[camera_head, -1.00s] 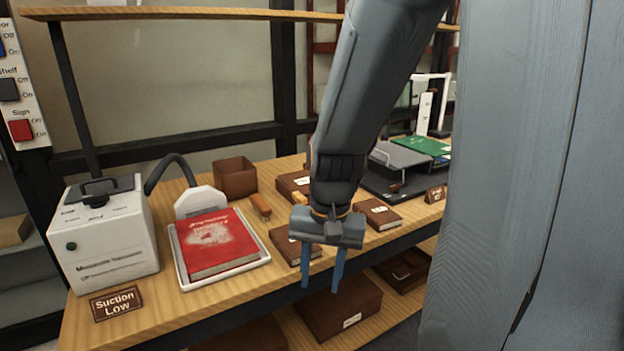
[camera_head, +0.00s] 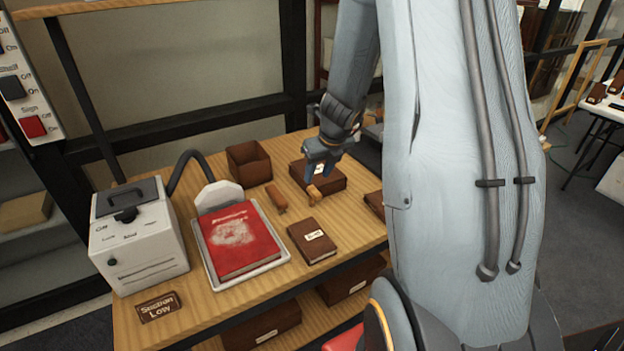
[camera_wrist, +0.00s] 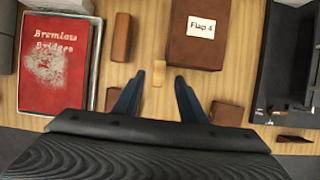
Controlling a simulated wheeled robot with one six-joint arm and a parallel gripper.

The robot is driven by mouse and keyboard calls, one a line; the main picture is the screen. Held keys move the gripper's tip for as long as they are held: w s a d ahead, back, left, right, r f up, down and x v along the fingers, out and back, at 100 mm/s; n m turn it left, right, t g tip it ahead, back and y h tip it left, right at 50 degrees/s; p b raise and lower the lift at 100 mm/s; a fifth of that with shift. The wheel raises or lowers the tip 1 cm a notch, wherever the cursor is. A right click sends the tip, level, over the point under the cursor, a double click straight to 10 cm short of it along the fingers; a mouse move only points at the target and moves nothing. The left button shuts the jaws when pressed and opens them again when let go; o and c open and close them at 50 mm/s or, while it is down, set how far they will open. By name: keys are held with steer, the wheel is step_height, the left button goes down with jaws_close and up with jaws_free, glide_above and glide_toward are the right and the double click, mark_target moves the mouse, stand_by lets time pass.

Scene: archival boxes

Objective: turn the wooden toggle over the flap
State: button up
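The brown box labelled "Flap 4" (camera_wrist: 200,40) lies on the wooden bench; it also shows in the head view (camera_head: 334,183), partly behind my gripper. A small light-wood toggle (camera_wrist: 158,73) is at the box's near left corner in the wrist view, its long side pointing away from me. It shows as a pale piece (camera_head: 315,192) at the box's front in the head view. My gripper (camera_wrist: 157,77) is open, its blue fingers apart on either side of the toggle's near end in the picture. I cannot tell its height above it or any contact.
A red book (camera_head: 238,240) lies in a white tray left of the box. A white suction unit (camera_head: 138,235) is at the left.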

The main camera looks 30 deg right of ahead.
mark_target(313, 188)
steer(key=b+x, duration=0.2)
steer(key=x, duration=0.5)
steer(key=shift+s, duration=0.1)
steer(key=shift+c, duration=0.3)
jaws_close()
